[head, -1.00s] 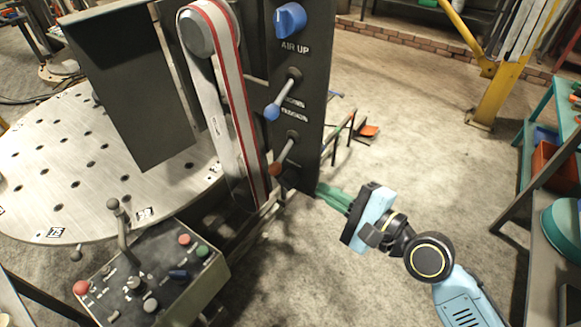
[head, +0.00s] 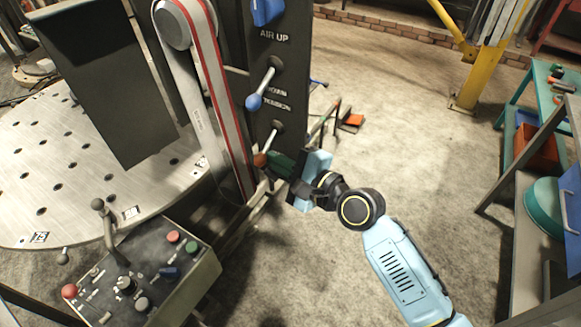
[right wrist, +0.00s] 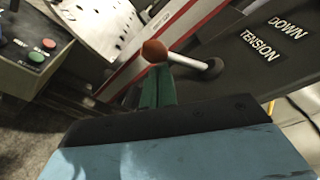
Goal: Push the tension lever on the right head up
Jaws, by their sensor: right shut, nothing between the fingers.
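The tension lever (head: 268,143) has an orange-brown knob and a metal shaft. It slants down and left from its pivot on the dark right-hand panel, below the TENSION label. In the right wrist view its orange knob (right wrist: 154,51) lies just beyond my fingertips, with the shaft running right to the pivot. My right gripper (head: 272,161) has its green fingers shut and empty, close beside and slightly below the knob. In the wrist view the green fingers (right wrist: 157,82) point at the knob. I cannot tell whether they touch. My left gripper is not in view.
A blue-knobbed lever (head: 254,102) sits above on the same panel, under a blue AIR UP switch (head: 266,11). A red-striped belt (head: 215,90) runs just left. A control box (head: 140,275) stands at lower left. Open floor lies right, before a teal bench (head: 510,97).

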